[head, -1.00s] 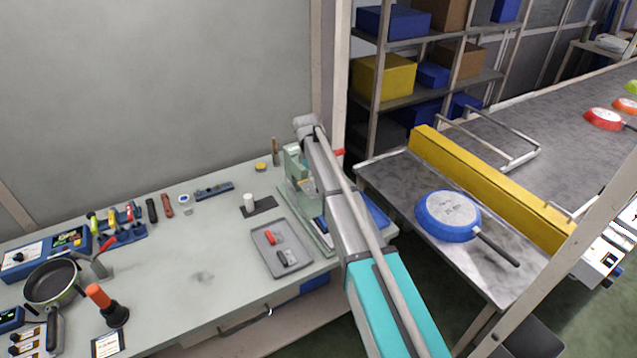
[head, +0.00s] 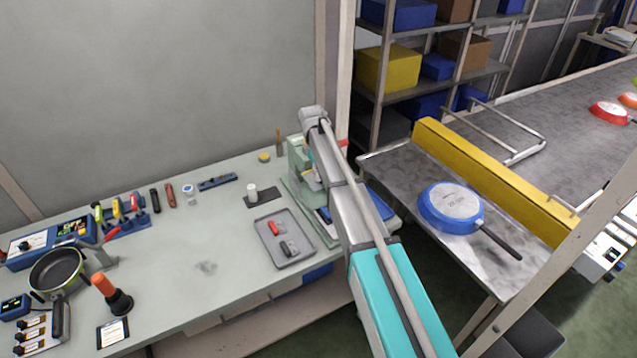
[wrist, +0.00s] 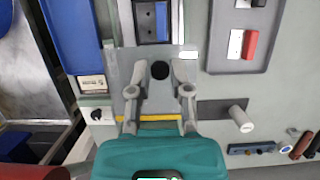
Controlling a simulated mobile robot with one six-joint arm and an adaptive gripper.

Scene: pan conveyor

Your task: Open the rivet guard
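The pale green rivet press (head: 298,152) stands at the right end of the workbench, partly hidden behind my arm. I cannot clearly pick out its guard in the head view. In the wrist view a grey panel (wrist: 128,84) with a yellow strip along its lower edge lies under my gripper and may be the guard. A round black knob or hole (wrist: 160,70) shows on it. My gripper (wrist: 159,72) is open, its two fingers on either side of the black round spot. I cannot tell whether they touch the panel. In the head view my gripper is hidden.
A blue pan (head: 450,207) lies on the conveyor side at right. Shelving (head: 408,98) stands behind.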

